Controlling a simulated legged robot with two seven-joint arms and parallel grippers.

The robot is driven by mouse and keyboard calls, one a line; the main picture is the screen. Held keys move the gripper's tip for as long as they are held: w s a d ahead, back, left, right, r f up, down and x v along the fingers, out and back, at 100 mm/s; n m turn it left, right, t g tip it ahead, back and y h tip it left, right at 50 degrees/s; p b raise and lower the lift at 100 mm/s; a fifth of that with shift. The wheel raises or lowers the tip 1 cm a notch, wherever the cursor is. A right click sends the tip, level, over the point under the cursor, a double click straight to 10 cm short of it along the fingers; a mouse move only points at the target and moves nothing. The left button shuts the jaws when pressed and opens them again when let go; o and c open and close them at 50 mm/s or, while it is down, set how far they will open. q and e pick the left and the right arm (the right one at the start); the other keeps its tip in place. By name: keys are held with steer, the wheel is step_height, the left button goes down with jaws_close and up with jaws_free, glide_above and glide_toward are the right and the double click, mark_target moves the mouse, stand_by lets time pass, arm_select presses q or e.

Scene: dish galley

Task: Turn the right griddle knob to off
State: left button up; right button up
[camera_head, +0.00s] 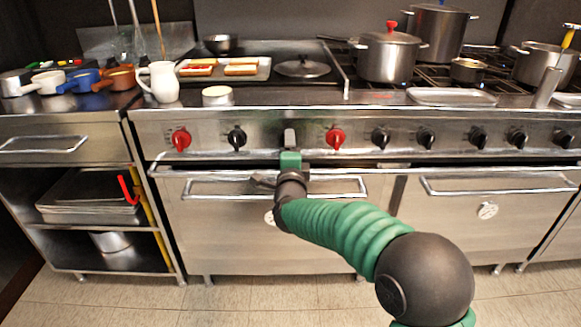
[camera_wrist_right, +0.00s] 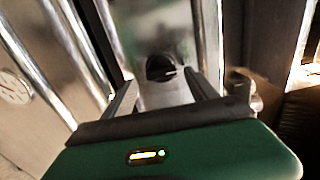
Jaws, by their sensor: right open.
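The stove's front panel (camera_head: 262,127) carries a row of knobs below the griddle (camera_head: 282,92). My right gripper (camera_head: 289,138) is at the panel, between a black knob (camera_head: 237,138) on its left and a red knob (camera_head: 335,138) on its right. It hides the panel behind it in the head view. In the right wrist view, a black knob with a pale pointer mark (camera_wrist_right: 160,68) shows between the open fingers, near their tips; contact cannot be told. Another red knob (camera_head: 181,139) is at the far left. My left gripper is out of view.
Oven door handles (camera_head: 262,195) (camera_head: 500,190) stick out below the panel. Several more black knobs (camera_head: 426,138) continue to the right.

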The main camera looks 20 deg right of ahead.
steer(key=p+v, duration=0.3)
steer(key=v, duration=1.1)
